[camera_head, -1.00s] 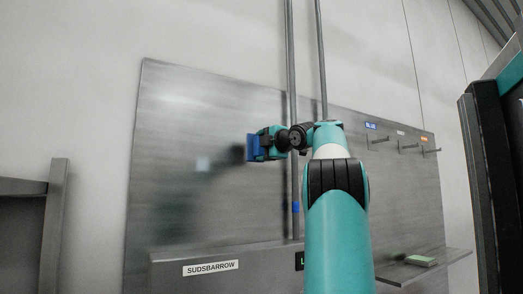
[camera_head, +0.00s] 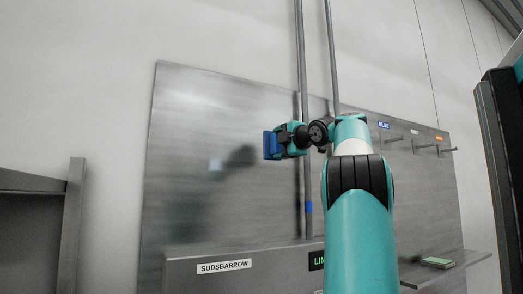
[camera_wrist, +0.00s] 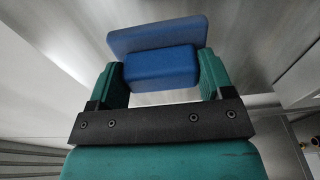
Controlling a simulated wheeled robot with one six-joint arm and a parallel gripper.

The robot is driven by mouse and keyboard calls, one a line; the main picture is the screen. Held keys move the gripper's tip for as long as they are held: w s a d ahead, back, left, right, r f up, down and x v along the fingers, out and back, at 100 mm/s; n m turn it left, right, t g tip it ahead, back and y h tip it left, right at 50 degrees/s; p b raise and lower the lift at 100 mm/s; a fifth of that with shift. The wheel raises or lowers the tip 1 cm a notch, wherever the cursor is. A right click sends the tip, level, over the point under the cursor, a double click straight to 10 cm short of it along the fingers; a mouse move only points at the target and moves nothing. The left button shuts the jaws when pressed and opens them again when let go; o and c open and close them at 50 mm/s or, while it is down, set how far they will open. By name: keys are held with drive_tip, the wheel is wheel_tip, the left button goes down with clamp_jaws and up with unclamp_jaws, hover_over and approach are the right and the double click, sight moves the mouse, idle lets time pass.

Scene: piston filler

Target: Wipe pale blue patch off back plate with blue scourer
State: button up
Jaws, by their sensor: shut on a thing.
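The blue scourer (camera_head: 269,145) is held in my gripper (camera_head: 284,142), in front of the metal back plate (camera_head: 190,110). In the wrist view the scourer (camera_wrist: 160,68) sits between the two green fingers of my gripper (camera_wrist: 162,75), which are shut on its block; its wider pad lies beyond. A small pale blue patch (camera_head: 215,164) shows on the back plate, left of and a little below the scourer. The scourer looks apart from the plate, with a dark shadow or reflection beside it, but the exact gap cannot be told.
Two vertical pipes (camera_head: 301,60) run up by my gripper. Pegs (camera_head: 424,146) with small coloured labels stick out at the right. A shelf (camera_head: 470,257) at lower right bears a green pad (camera_head: 437,263). A trough front (camera_head: 285,262) labelled SUDSBARROW runs below the plate.

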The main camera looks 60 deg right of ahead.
drive_tip(key=shift+w+a, duration=0.1)
drive_tip(key=w+a+f+p, duration=0.3)
drive_tip(key=w+a, duration=0.2)
drive_tip(key=a, duration=0.2)
drive_tip(key=w+a+f+p, duration=0.3)
drive_tip(key=w+a, duration=0.2)
drive_tip(key=a, duration=0.3)
drive_tip(key=d+p+x, duration=0.1)
drive_tip(key=p+x, duration=0.2)
drive_tip(key=x, duration=0.3)
drive_tip(key=shift+p+x, duration=0.35)
drive_tip(key=shift+x, duration=0.6)
drive_tip(key=shift+s+d, duration=0.15)
drive_tip(key=shift+d, duration=0.1)
